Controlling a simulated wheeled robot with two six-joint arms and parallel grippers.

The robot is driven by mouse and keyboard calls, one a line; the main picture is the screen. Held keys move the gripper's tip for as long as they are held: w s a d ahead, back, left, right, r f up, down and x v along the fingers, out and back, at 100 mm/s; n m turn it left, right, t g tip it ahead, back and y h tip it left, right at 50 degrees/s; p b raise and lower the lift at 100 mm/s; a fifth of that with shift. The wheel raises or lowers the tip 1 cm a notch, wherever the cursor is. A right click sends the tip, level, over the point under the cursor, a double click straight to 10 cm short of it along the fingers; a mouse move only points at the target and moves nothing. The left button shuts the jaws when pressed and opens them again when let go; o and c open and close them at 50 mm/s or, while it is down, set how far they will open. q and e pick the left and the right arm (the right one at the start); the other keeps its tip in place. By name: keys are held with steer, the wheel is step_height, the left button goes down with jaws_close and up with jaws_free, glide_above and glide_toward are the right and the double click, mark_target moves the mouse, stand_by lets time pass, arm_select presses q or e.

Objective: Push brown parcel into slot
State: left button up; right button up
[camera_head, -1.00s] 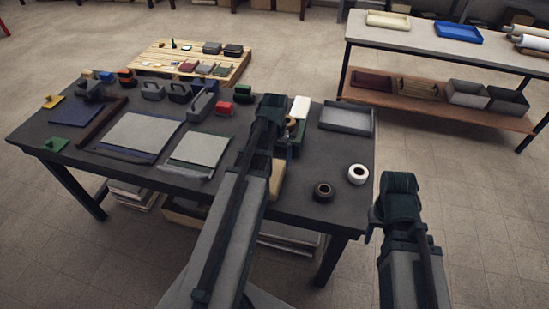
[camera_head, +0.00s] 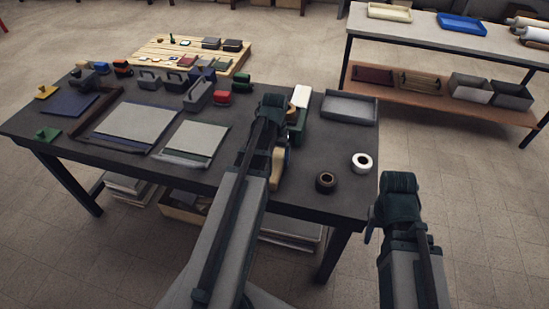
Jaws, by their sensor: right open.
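My left arm reaches over the dark worktable, with its end (camera_head: 271,108) above a green box (camera_head: 297,124). Its fingers are hidden by the arm, so their opening does not show. A tan-brown block (camera_head: 278,166), possibly the brown parcel, lies just right of my left arm and is partly covered by it. Whether my left gripper touches it does not show. I cannot make out a slot clearly; the area around the green box is partly blocked by the arm. My right gripper (camera_head: 398,190) is beside the table's right front corner, apart from the objects.
The table (camera_head: 310,205) also bears a grey tray (camera_head: 349,107), a dark tape roll (camera_head: 326,181), a white roll (camera_head: 361,163), and grey panels (camera_head: 136,121) (camera_head: 195,140). A wooden pallet (camera_head: 150,60) and a shelf table (camera_head: 400,40) stand behind. Floor is clear at right.

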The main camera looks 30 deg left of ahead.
mark_target(277, 148)
arm_select(q)
steer(key=c, duration=0.8)
steer(key=shift+w, duration=0.15)
steer(key=shift+w+a, duration=0.2)
steer(key=shift+w, duration=0.5)
steer(key=shift+w+a, duration=0.15)
steer(key=shift+w, duration=0.5)
steer(key=shift+w, duration=0.15)
steer(key=shift+w+a, duration=0.2)
steer(key=shift+w, duration=0.55)
steer(key=shift+w+a, duration=0.2)
steer(key=shift+w, duration=0.55)
steer(key=shift+w+a, duration=0.2)
steer(key=shift+w, duration=0.55)
